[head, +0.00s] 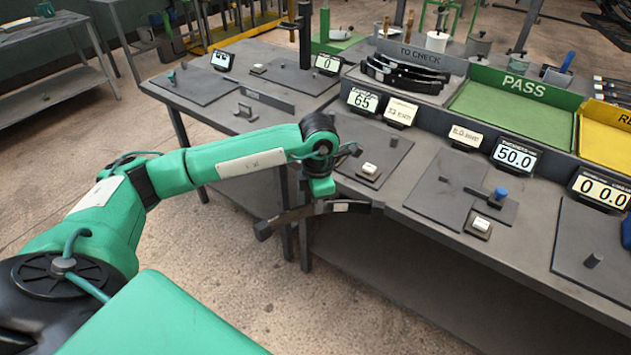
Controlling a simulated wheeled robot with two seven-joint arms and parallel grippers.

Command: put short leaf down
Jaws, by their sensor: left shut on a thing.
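My left gripper (322,200) is at the front edge of the workbench, pointing down. It is shut on a short dark leaf (364,207), a slim bar with a pale patch. The bar's left end sticks out over the floor and its right end shows against the bench edge. The fingertips are small and dark, so the exact grip is hard to see. Several dark curved leaves (408,76) lie in the TO CHECK bay (447,64) at the back. My right gripper is not in view.
The bench (418,200) holds a display reading 65 (363,100), one reading 50.0 (515,155), and dark plates with small posts. A green PASS tray (510,112) and a yellow tray (606,138) stand behind. A small pale-topped block (369,170) sits near the gripper.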

